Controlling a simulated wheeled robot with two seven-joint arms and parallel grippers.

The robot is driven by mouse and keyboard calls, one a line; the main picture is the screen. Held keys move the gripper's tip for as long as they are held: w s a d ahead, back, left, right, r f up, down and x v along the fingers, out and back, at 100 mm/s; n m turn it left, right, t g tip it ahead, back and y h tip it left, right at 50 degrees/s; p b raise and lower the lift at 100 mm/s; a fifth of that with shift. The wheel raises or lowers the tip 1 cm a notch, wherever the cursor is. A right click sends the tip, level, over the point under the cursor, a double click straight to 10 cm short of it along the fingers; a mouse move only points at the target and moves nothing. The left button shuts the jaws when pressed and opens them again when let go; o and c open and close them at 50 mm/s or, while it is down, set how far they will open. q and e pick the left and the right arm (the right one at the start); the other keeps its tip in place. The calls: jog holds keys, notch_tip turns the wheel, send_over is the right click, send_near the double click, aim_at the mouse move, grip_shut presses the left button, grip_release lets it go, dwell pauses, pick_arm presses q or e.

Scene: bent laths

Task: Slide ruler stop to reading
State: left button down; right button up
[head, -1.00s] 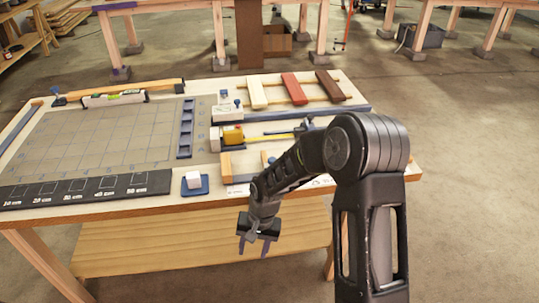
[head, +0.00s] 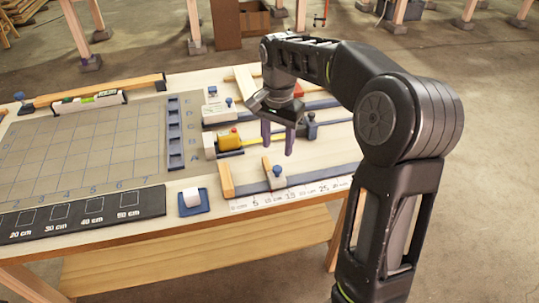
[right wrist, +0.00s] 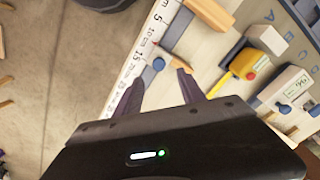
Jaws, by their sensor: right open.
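The white ruler strip (head: 300,193) with printed numbers lies along the table's front right edge; it also shows in the right wrist view (right wrist: 143,50). Behind it is a blue rail with a wooden end block (head: 226,180) at its left. The stop (head: 275,176), a wooden piece with a blue knob, sits on the rail a short way right of that block. The knob shows in the right wrist view (right wrist: 158,64). My right gripper (head: 278,150) is open and empty, fingers pointing down, above the table and behind the stop in the head view. My left gripper is out of view.
A yellow tape measure (head: 229,138) with its tape drawn out lies behind the stop. A white cube (head: 191,196) sits on a blue tray at the left. A gridded mat (head: 80,150), black card (head: 80,217) and spirit level (head: 89,102) are farther left.

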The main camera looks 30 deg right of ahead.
aim_at(277, 168)
jog(key=shift+s, duration=0.2)
jog(key=shift+w+f+p, duration=0.1)
jog(key=shift+f+p, duration=0.25)
jog(key=shift+f, duration=3.6)
jog(key=shift+c, duration=0.4)
grip_shut()
